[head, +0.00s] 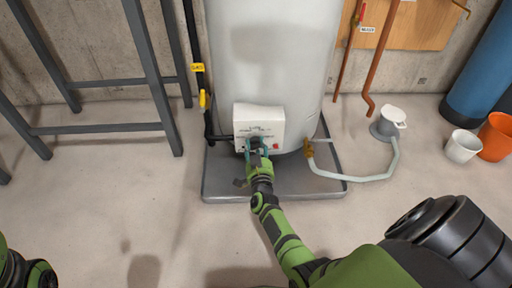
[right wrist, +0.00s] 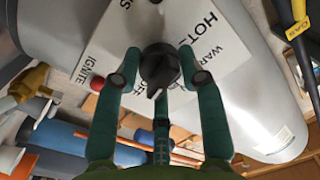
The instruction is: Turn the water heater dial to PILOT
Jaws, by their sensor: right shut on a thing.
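The water heater (head: 275,50) is a tall pale tank with a white control box (head: 258,122) low on its front. In the right wrist view the box's black dial (right wrist: 160,65) has a pale pointer mark toward the lower left of the picture. Printed words HOT, WARM and IGNITE are partly readable; I cannot read a PILOT label. My right gripper (head: 256,153) is at the box front, its teal fingers on both sides of the dial and shut on it, as the right wrist view (right wrist: 162,72) shows. My left gripper is not in view.
A red button (right wrist: 97,83) is beside the dial. The heater stands in a grey drain pan (head: 215,185) with a pale hose (head: 360,178) at right. A yellow gas valve (head: 203,99) and a metal frame (head: 150,70) are left. A white pot (head: 462,147) and orange bucket (head: 497,138) stand right.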

